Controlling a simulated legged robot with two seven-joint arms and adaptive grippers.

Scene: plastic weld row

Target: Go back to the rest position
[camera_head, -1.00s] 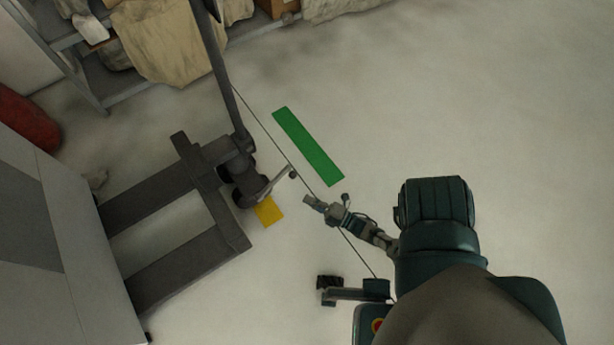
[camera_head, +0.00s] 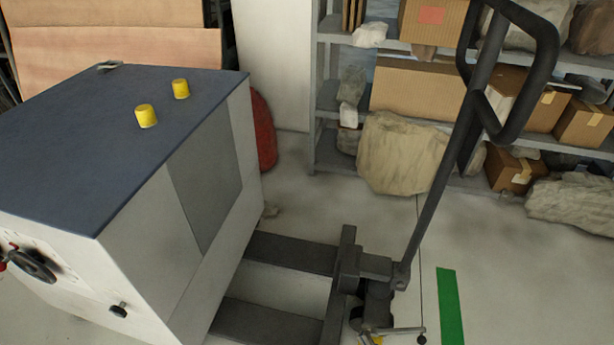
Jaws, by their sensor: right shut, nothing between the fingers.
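Neither of my grippers shows in the head view now, and no part of my arms is in the picture. Whether they are open or shut is hidden from this view. A dark pallet jack (camera_head: 375,268) stands on the floor at the lower middle. Its long bar leans up to the right and ends in a black loop handle (camera_head: 545,75).
A white machine cabinet with a blue-grey top (camera_head: 110,125) and two yellow knobs stands at left, over the jack's forks. A grey shelf (camera_head: 325,100) holds boxes and wrapped bundles behind. A green floor strip (camera_head: 450,305) lies at right, with bare floor around it.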

